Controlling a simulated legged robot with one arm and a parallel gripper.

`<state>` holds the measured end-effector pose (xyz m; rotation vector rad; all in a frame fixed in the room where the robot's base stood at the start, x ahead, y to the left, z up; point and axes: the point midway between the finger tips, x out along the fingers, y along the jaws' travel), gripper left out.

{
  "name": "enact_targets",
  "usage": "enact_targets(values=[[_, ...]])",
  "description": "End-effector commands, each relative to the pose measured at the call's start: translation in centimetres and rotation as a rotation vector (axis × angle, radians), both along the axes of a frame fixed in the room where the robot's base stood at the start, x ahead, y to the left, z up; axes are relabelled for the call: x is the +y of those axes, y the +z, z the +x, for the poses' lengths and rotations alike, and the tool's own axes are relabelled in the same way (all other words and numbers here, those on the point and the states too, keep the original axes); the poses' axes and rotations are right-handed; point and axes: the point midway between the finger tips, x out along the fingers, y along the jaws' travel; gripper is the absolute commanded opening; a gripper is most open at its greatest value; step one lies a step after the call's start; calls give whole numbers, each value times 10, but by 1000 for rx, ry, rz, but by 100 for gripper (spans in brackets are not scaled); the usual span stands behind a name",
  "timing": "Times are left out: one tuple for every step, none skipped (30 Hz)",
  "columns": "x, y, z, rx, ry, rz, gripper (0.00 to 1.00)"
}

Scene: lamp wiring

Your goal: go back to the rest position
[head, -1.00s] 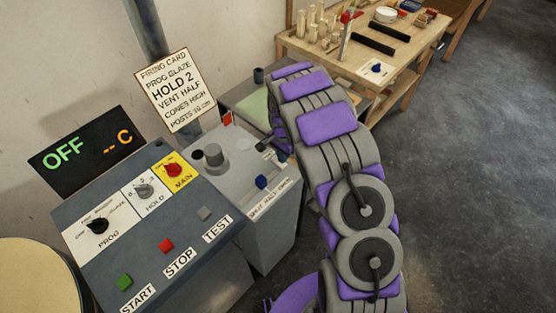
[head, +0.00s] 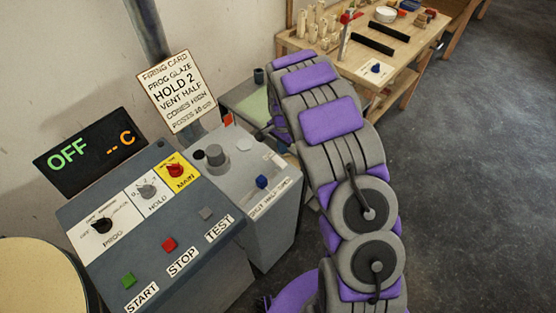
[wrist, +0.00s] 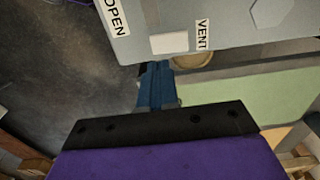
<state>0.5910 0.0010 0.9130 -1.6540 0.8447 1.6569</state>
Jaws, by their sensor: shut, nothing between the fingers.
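My arm, purple and grey, arches up the middle of the head view, and its gripper is hidden behind it there. In the wrist view my gripper (wrist: 155,88) shows as narrow blue fingers, shut together with nothing between them. A grey box face with OPEN and VENT labels (wrist: 202,34) lies just beyond the fingertips. I cannot tell whether they touch it. The grey control box (head: 235,172) with a blue knob stands left of my arm in the head view.
A dark console (head: 185,225) with knobs and buttons stands at left, its display (head: 90,150) reading OFF. A card (head: 177,88) reading HOLD 2 hangs behind it. A wooden table (head: 400,62) with pegs and black bars stands at the back. The floor at right is clear.

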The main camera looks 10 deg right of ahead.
Motion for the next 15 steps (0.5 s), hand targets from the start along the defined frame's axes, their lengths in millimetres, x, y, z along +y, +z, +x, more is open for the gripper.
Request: enact_targets(values=[[0, 0, 0, 0, 0, 0, 0], [0, 0, 0, 0, 0, 0, 0], [0, 0, 0, 0, 0, 0, 0], [0, 0, 0, 0, 0, 0, 0], [0, 0, 0, 0, 0, 0, 0], [0, 0, 0, 0, 0, 0, 0], [0, 0, 0, 0, 0, 0, 0], [0, 0, 0, -1, 0, -1, 0], [-1, 2, -1, -1, 2, -1, 0], [-1, 4, -2, 0, 5, -2, 0], [-2, 7, -4, 1, 9, -3, 0], [-3, 13, -7, 3, 17, -7, 0], [-4, 19, -10, 3, 24, -10, 0], [-6, 26, -14, 4, 35, -14, 0], [-8, 36, -20, 7, 51, -18, 0]])
